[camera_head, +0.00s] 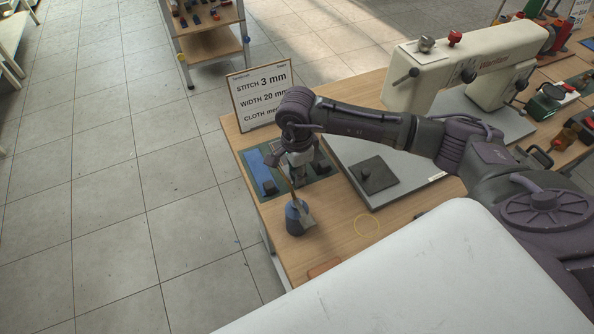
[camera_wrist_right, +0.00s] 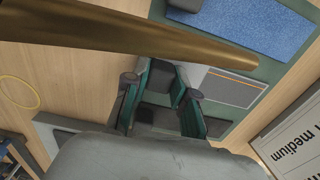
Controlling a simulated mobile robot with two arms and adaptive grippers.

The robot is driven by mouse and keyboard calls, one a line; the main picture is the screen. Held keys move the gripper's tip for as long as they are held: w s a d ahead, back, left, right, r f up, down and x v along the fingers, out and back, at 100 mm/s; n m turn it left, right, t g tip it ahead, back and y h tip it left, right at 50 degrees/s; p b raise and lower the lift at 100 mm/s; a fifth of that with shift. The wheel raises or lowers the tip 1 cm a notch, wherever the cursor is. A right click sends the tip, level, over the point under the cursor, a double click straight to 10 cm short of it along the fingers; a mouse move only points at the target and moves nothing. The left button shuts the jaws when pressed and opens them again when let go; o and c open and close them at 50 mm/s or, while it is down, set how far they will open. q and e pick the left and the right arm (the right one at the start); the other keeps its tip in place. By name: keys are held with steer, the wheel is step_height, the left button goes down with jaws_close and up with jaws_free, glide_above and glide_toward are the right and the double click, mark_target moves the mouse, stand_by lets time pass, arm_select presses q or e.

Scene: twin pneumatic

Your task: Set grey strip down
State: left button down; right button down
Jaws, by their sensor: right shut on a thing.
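My right gripper (camera_head: 300,160) is low over the green tray (camera_head: 318,190) at the table's left end. I cannot tell whether the strip touches the tray. The arm hides much of it in the head view. My left gripper is not in view.
A blue swatch (camera_head: 258,165) lies on the tray. A blue pot (camera_head: 295,220) stands in front; a brown rod (camera_wrist_right: 150,35) crosses the wrist view. A dark square with a knob (camera_head: 380,182) lies on the sewing machine (camera_head: 450,65) base. A sign (camera_head: 258,98) stands behind.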

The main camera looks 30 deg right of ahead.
steer(key=c, duration=0.9)
jaws_free()
steer(key=shift+c, duration=0.2)
steer(key=shift+r, duration=0.1)
step_height(320, 180, up, 12)
steer(key=b, duration=0.1)
